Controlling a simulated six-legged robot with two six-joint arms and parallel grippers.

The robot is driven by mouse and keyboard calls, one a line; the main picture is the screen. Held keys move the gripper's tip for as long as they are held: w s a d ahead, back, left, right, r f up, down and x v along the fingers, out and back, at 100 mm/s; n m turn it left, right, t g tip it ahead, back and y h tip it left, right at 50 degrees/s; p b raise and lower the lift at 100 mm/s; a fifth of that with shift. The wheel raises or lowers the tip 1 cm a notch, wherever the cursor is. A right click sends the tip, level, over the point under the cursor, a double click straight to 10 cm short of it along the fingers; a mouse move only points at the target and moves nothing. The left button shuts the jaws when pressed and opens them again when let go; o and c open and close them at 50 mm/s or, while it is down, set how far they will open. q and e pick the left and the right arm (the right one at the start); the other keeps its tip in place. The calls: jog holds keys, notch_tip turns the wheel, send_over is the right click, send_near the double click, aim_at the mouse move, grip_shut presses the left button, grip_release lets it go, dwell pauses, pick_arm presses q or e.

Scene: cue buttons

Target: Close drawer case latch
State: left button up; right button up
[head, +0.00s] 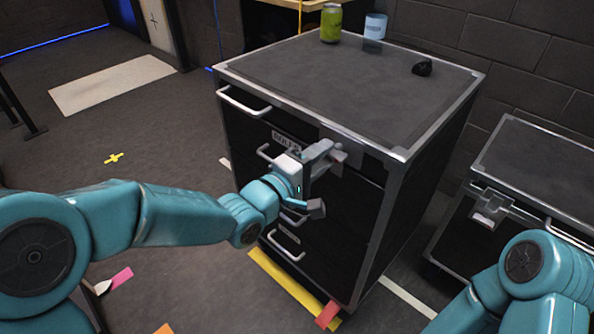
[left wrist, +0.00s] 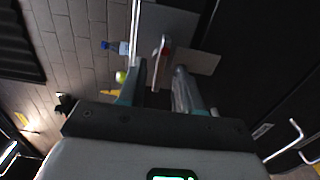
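The black drawer case (head: 345,80) stands in the middle of the head view, with several drawers and pale handles on its front. Its grey latch (head: 338,157), with a small reddish part, is at the upper front, partly hidden by my left gripper (head: 318,182). In the left wrist view, my left gripper (left wrist: 158,92) has its two fingers apart. The latch's narrow red-tipped part (left wrist: 164,50) shows beyond and between the fingertips, with grey plates beside it. I cannot tell whether the fingers touch it. My right arm shows at lower right, but its gripper is out of view.
A green can (head: 331,23), a pale blue-and-white container (head: 375,27) and a small black object (head: 422,67) stand on the case top. A second dark case (head: 540,160) with its own latch (head: 487,212) is at right. Open floor lies at left.

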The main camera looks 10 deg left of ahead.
pick_arm(q)
jog(key=v, duration=1.5)
jog(key=shift+s, duration=0.25)
jog(key=shift+a+r, duration=0.1)
jog(key=shift+a, duration=0.05)
